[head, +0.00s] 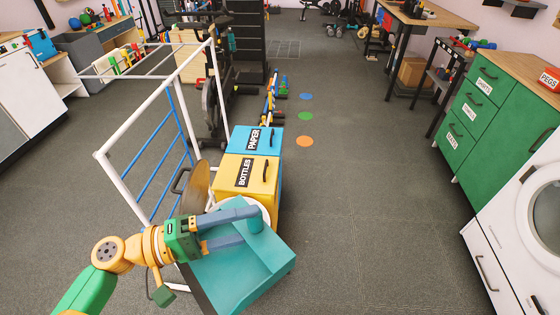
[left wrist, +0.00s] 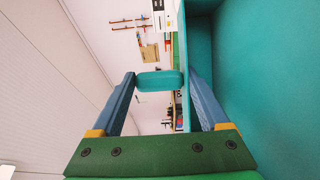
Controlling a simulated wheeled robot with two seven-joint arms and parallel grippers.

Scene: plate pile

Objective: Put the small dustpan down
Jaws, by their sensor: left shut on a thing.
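The small dustpan is teal, with a wide pan (head: 245,272) and a short upright handle. My left gripper (head: 248,226) reaches it from the left in the head view and is shut on its handle. In the left wrist view the handle (left wrist: 160,80) lies between the two blue fingers, and the pan (left wrist: 265,80) fills the right side. In the head view the pan is in front of the yellow bin; I cannot tell whether it touches anything below. My right gripper is not in view.
A yellow BOTTLES bin (head: 262,172) and a blue PAPER bin (head: 268,139) stand just beyond the dustpan. A white and blue rack frame (head: 140,115) stands on the left. A green cabinet (head: 487,110) and a white appliance (head: 525,235) are on the right. The middle floor is clear.

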